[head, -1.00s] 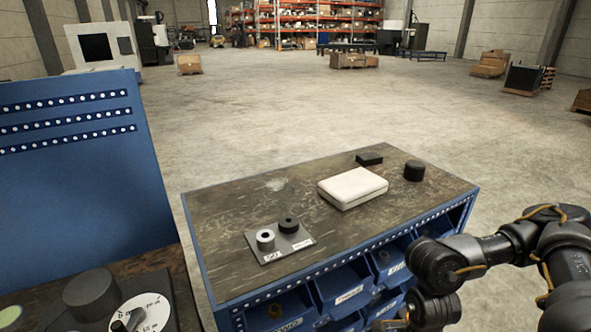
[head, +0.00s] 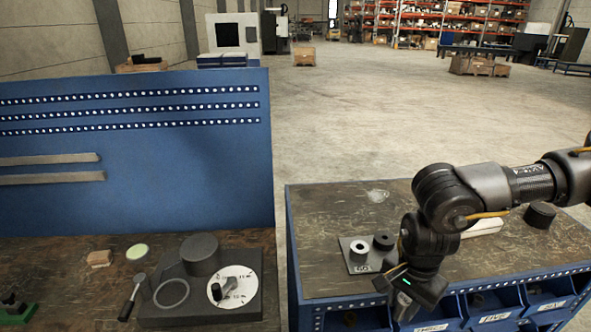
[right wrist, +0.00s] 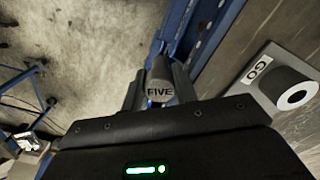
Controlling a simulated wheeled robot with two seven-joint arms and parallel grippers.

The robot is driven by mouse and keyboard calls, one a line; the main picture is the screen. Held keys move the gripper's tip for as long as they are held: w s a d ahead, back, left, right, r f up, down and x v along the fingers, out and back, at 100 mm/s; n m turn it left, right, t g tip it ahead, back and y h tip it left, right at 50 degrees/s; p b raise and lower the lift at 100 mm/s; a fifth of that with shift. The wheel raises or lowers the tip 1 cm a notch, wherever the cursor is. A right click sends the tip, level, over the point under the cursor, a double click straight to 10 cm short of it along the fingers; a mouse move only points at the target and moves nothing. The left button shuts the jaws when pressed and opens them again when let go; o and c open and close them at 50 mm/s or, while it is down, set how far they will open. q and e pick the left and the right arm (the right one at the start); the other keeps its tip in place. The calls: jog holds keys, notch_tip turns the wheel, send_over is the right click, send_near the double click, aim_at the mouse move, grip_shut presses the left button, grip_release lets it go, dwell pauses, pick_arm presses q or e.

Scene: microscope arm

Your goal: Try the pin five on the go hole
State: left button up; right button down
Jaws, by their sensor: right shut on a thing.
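The pin five (right wrist: 160,86) is a grey cylinder marked FIVE. My right gripper (right wrist: 150,92) is shut on it in the right wrist view. The go hole is in a light grey ring block (head: 358,250) beside a GO label on a flat grey plate (head: 358,266). The go block also shows at the right of the right wrist view (right wrist: 284,86), apart from the pin. In the head view my right gripper (head: 408,300) is at the bench's front edge, to the right of the plate; its fingertips and the pin are hidden there. My left gripper is out of view.
A dark ring block (head: 383,242) stands on the same plate, right of the go block. My arm partly covers a white case (head: 484,228). A black cylinder (head: 540,214) stands farther right. Blue bins (head: 490,313) hang below the bench edge. A second bench with a dial fixture (head: 236,286) is at left.

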jog(key=shift+w+r, duration=0.3)
jog(key=shift+r, duration=0.3)
jog(key=s+f+n+b, duration=0.5)
jog(key=s+n, duration=0.1)
jog(key=n, duration=0.4)
jog(key=shift+f, duration=0.25)
